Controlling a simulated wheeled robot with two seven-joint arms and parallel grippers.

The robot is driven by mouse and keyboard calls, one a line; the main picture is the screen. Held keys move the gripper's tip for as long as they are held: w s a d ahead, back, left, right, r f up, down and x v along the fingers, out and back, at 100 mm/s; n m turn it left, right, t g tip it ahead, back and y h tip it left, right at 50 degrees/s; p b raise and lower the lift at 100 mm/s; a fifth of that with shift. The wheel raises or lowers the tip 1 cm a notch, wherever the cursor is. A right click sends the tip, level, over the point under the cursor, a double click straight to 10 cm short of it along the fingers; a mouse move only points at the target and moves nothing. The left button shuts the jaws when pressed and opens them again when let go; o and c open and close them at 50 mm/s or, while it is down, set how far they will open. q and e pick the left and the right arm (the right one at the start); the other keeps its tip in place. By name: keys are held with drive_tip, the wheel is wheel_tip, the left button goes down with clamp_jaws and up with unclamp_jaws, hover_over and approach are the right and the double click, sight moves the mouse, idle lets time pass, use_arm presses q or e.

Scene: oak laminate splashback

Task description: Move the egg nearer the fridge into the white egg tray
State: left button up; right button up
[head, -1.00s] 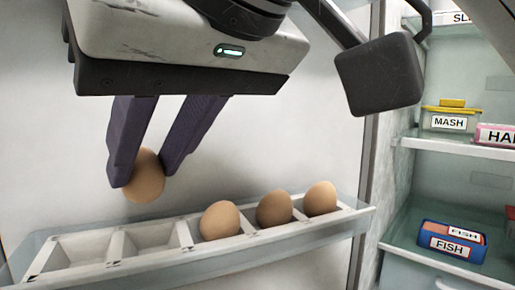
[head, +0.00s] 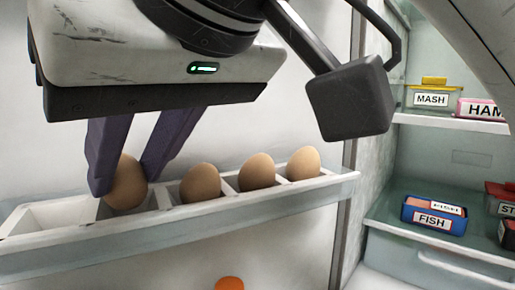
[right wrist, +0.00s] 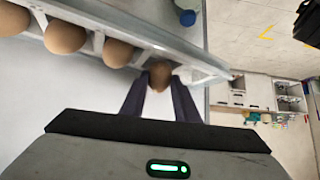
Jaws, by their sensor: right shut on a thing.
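A brown egg (head: 127,184) is between the two purple fingers of my right gripper (head: 122,178), which is shut on it. The egg sits at the second compartment from the left of the white egg tray (head: 60,243); its lower part is hidden by the tray's front wall. In the right wrist view the same egg (right wrist: 160,74) shows between the fingertips, at the tray edge. Three other brown eggs sit in the compartments to the right: one (head: 200,184), one (head: 257,171) and one (head: 303,163). My left gripper is not in view.
The tray is on the fridge door, with the leftmost compartment (head: 45,218) empty. To the right, fridge shelves hold a MASH box (head: 431,97), a HAM box (head: 484,109) and a blue FISH box (head: 434,216). An orange round thing (head: 229,284) shows below the tray.

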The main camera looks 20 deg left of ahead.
drive_tip(key=shift+f, duration=0.15)
drive_tip(key=shift+f, duration=0.25)
idle(0.5)
drive_tip(key=shift+f+b, duration=0.3)
drive_tip(key=shift+f, duration=0.05)
drive_tip(key=o, duration=1.2)
